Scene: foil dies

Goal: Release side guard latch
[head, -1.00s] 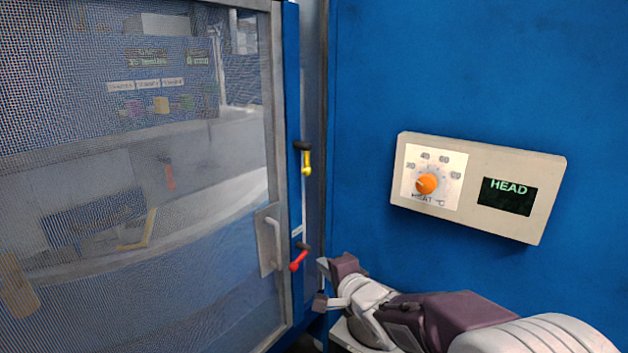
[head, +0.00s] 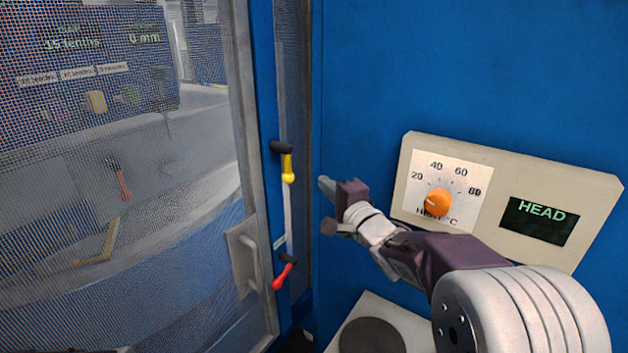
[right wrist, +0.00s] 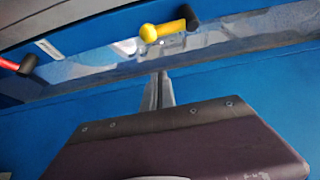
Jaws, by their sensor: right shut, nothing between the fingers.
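A yellow latch handle (head: 287,168) hangs down from a black pivot on the blue post beside the mesh guard; it also shows in the right wrist view (right wrist: 163,30). A red latch handle (head: 282,276) sits lower on the same post, tilted down and left from its black pivot; it shows at the left of the right wrist view (right wrist: 10,64). My right gripper (head: 327,187) is shut and empty, a little to the right of the yellow handle and apart from it. In the right wrist view its fingertips (right wrist: 161,76) point toward the panel below the yellow handle. My left gripper is not seen.
The mesh guard door (head: 120,240) with a grey pull handle (head: 243,258) fills the left. A control box with an orange heat knob (head: 438,203) and a HEAD display (head: 538,221) is on the blue wall, close to my right arm. A hotplate (head: 372,338) lies below.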

